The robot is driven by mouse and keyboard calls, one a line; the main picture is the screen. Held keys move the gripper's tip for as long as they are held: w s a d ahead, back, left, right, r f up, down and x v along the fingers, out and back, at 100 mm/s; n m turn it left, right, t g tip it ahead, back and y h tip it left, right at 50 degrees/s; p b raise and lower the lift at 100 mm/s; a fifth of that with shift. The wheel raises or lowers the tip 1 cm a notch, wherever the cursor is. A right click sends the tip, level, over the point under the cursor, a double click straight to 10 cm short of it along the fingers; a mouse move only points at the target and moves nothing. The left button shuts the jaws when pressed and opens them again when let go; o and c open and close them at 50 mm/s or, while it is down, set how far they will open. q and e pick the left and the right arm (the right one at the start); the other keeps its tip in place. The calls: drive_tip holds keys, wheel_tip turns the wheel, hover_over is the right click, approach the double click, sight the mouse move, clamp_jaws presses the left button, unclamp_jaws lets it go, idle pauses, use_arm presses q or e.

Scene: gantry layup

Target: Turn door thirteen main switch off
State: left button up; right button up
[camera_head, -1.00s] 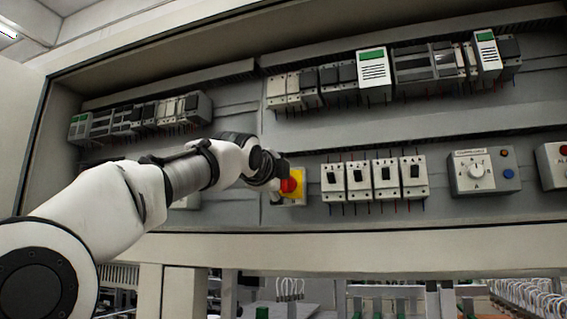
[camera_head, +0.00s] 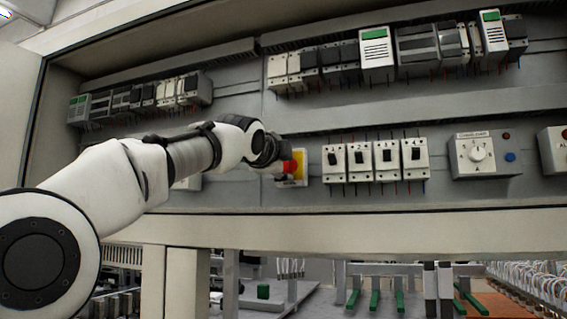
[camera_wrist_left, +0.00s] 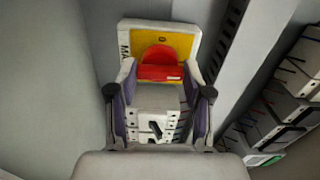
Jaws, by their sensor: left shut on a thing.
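The main switch is a red rotary knob (camera_head: 291,166) on a yellow plate (camera_head: 301,165), mounted on the grey back panel left of the breakers. The left wrist view shows the red knob (camera_wrist_left: 160,72) in front of the yellow plate (camera_wrist_left: 184,42), whose pale edge carries letters starting "MA". My left gripper (camera_head: 280,165) is at the knob, reaching in from the left. In the left wrist view its two fingers (camera_wrist_left: 160,92) are closed around the knob, one on each side. The fingers partly hide the knob's near part. My right gripper is not in view.
Several white breakers (camera_head: 374,162) sit just right of the switch. Further right is a grey box with a dial (camera_head: 483,154). Rows of modules run above (camera_head: 376,48) and at upper left (camera_head: 140,103). The cabinet's lower ledge (camera_head: 360,223) lies below the switch.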

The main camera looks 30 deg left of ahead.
use_arm(q)
drive_tip(key=shift+r+n+b, duration=0.2)
drive_tip(key=shift+n+b, duration=0.65)
drive_tip(key=shift+n, duration=7.85)
drive_tip(key=o, duration=1)
drive_tip(key=shift+o, duration=0.8)
drive_tip(key=shift+w+a+f, duration=0.1)
drive_tip(key=shift+w+f, duration=0.1)
drive_tip(key=shift+w, duration=0.05)
drive_tip(key=shift+s, duration=0.15)
